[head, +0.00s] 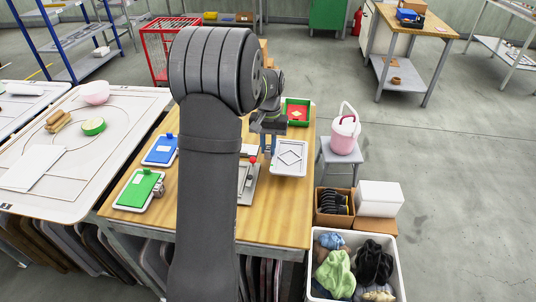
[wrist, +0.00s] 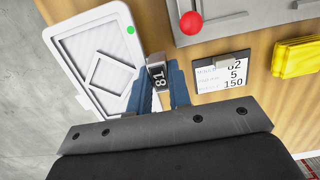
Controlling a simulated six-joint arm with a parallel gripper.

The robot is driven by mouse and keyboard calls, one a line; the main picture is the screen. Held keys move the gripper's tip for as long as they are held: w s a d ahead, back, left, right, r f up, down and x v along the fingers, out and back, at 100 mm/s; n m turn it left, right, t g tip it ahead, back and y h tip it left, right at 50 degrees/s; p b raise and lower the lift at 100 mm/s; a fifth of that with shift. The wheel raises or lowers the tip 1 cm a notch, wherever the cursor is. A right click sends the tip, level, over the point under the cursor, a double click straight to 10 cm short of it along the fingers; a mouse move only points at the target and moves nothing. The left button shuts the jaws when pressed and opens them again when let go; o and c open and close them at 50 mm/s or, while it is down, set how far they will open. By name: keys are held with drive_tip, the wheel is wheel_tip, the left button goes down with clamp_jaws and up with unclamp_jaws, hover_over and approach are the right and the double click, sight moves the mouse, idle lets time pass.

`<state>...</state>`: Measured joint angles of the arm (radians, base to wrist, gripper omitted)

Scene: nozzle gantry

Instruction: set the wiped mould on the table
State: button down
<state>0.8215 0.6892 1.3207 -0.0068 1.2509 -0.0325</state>
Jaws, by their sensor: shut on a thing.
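The white mould (head: 290,157) is a flat plate with a raised rim and a diamond outline, at the right side of the wooden table (head: 285,222). In the wrist view the mould (wrist: 98,68) has a green dot at a corner and a dark tab marked 81 (wrist: 157,76). My gripper (wrist: 160,88) has its blue fingers shut on this tab. I cannot tell whether the mould touches the table.
A card with numbers (wrist: 222,74), a grey plate with a red knob (wrist: 190,22) and yellow cloth (wrist: 297,57) lie nearby. Blue (head: 160,150) and green (head: 138,189) moulds lie left. A green tray (head: 296,108) stands behind. Bare wood shows at the table's front right.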

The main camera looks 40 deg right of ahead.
sight(268, 155)
drive_tip(key=shift+f, duration=1.85)
drive_tip(key=shift+f, duration=0.1)
drive_tip(key=c, duration=1.3)
unclamp_jaws()
drive_tip(key=r, duration=0.8)
drive_tip(key=w+d+r, duration=0.1)
drive_tip(key=r, duration=0.3)
drive_tip(key=f, duration=0.8)
drive_tip(key=s+a+f, duration=0.1)
drive_tip(key=f, duration=0.3)
drive_tip(key=shift+r, duration=1.95)
